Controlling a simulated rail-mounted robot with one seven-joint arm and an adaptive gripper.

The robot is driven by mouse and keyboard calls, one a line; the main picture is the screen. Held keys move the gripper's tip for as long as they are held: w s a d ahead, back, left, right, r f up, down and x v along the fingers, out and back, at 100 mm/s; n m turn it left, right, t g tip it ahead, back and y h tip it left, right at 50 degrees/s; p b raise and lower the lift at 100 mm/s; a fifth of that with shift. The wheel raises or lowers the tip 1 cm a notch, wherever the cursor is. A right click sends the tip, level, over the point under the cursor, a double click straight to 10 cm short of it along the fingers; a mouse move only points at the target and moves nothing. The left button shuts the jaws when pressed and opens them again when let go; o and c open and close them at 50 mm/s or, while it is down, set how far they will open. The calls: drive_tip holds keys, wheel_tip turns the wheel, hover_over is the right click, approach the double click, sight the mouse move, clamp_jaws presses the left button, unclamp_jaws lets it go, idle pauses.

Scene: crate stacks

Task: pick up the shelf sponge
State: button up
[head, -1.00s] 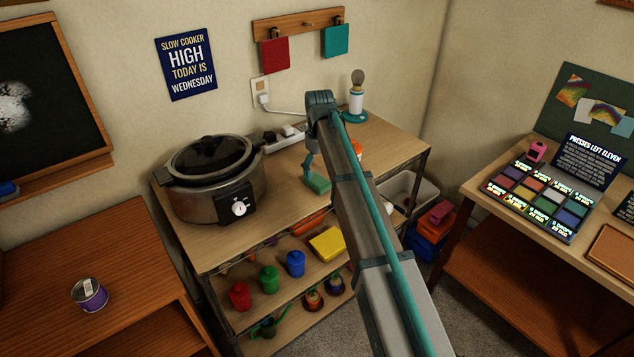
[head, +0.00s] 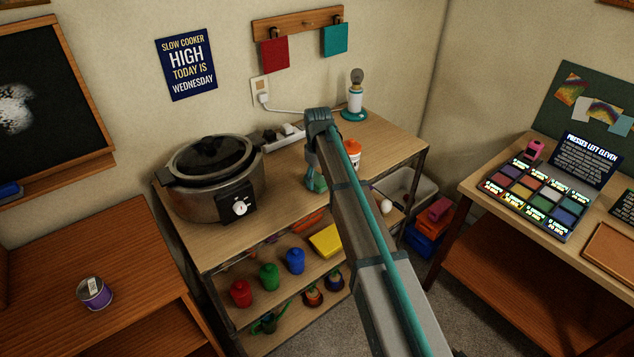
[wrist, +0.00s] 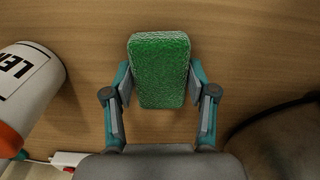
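A green, rough-topped sponge (wrist: 160,70) is in the middle of the wrist view, above or on the light wooden top. My gripper (wrist: 160,85) has one finger on each side of it, with the pads close against its long edges. I cannot tell whether both pads press on it or a thin gap is left. In the head view my gripper (head: 315,182) is low over the shelf unit's top (head: 283,178), right of the slow cooker. The sponge cannot be made out clearly there, as my arm and fingers cover that spot.
The slow cooker (head: 208,182) stands close on one side, an orange-capped container (head: 353,150) on the other. A power strip (head: 285,137) and a lamp (head: 356,98) are behind. A yellow block (head: 326,241) and several coloured jars sit on the shelf below.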

drive_tip(key=shift+r, duration=0.1)
drive_tip(key=shift+c, duration=0.2)
drive_tip(key=shift+r, duration=0.45)
drive_tip(key=s+a+r+b, duration=0.2)
drive_tip(key=s+r, duration=0.4)
drive_tip(key=s+a+r+b, duration=0.2)
drive_tip(key=s+r+b, duration=0.1)
drive_tip(key=s+r, duration=0.3)
drive_tip(key=shift+s+a, duration=0.4)
drive_tip(key=shift+s, duration=0.2)
